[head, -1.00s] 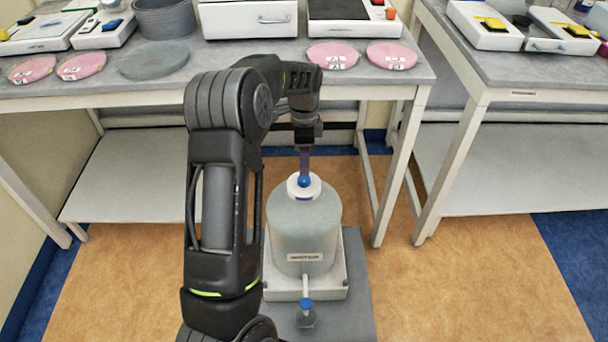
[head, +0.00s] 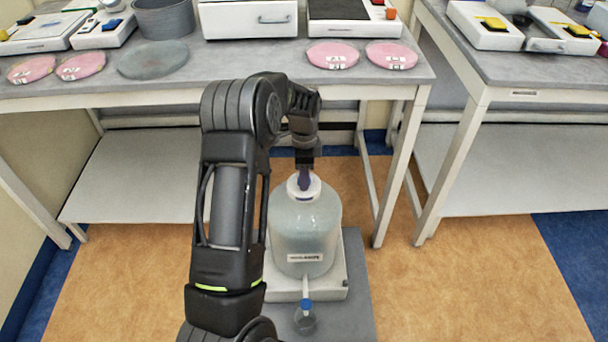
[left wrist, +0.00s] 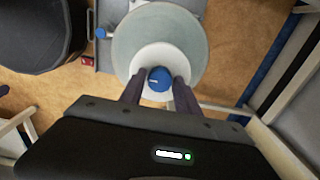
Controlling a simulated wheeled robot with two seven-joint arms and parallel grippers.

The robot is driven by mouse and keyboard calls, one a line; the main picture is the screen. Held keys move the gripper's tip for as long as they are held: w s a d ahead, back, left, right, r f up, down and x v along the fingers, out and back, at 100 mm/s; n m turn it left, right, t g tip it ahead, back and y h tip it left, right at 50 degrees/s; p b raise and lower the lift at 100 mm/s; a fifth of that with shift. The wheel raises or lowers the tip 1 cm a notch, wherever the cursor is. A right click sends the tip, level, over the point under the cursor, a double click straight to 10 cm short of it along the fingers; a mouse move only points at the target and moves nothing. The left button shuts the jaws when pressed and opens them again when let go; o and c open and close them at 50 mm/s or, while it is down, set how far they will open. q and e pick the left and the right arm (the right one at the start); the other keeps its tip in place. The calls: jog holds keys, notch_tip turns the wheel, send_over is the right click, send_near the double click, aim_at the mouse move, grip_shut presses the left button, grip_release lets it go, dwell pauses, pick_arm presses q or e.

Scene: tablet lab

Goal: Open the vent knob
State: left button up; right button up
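The vent knob is the blue knob (left wrist: 159,79) on the white cap (left wrist: 158,58) of a large translucent bottle (head: 304,230). My left gripper (head: 304,181) is at the bottle's top and hides the knob in the head view. In the left wrist view my left gripper (left wrist: 159,84) is open, with one finger on each side of the knob. A small gap seems to show between each finger and the knob. The knob has a short light mark on its top. My right gripper is not in view.
The bottle stands on a white base (head: 340,288) on a grey stand. A bench (head: 340,76) stands behind. Open floor (head: 440,290) lies to the right.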

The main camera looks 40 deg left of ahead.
pick_arm(q)
grip_shut()
jog(key=shift+n, duration=0.4)
jog(key=n, duration=1.2)
jog(key=shift+n+p, duration=0.3)
jog(key=shift+p, duration=0.1)
jog(key=n, duration=0.4)
jog(key=shift+n+p, duration=0.3)
jog(key=shift+o, duration=1.9)
grip_release()
